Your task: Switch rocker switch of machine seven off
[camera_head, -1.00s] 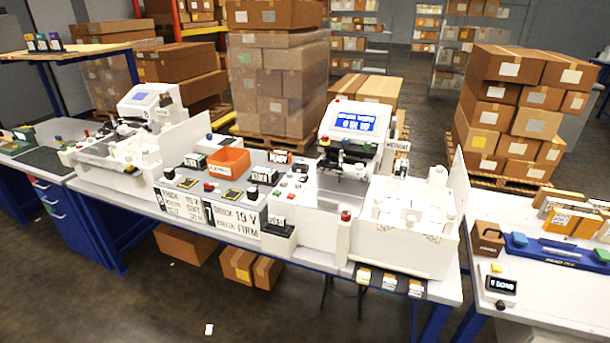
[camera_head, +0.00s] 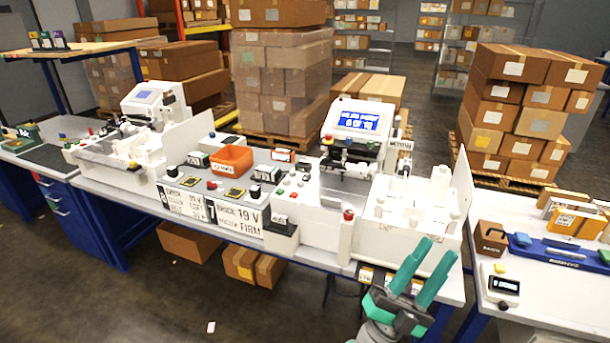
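Two white plotter machines stand on the long bench. The right machine (camera_head: 404,218) has a lit blue-and-white display (camera_head: 358,121); the left machine (camera_head: 138,146) has a dimmer screen. Signs with large digits hang on the bench front, and the sign with a 7 (camera_head: 237,216) is nearer the right machine. A control panel (camera_head: 290,187) with small buttons and knobs lies left of the right machine's bed. I cannot make out which part is the rocker switch, or its position. My gripper (camera_head: 438,247), with two teal fingers, is open and empty in front of the right machine's lower right corner.
An orange bin (camera_head: 232,159) sits on the bench between the machines. A red knob (camera_head: 348,215) stands at the right machine's front. A side table (camera_head: 540,291) at right holds a blue tool rail and a small display box. Floor in front of the bench is mostly clear.

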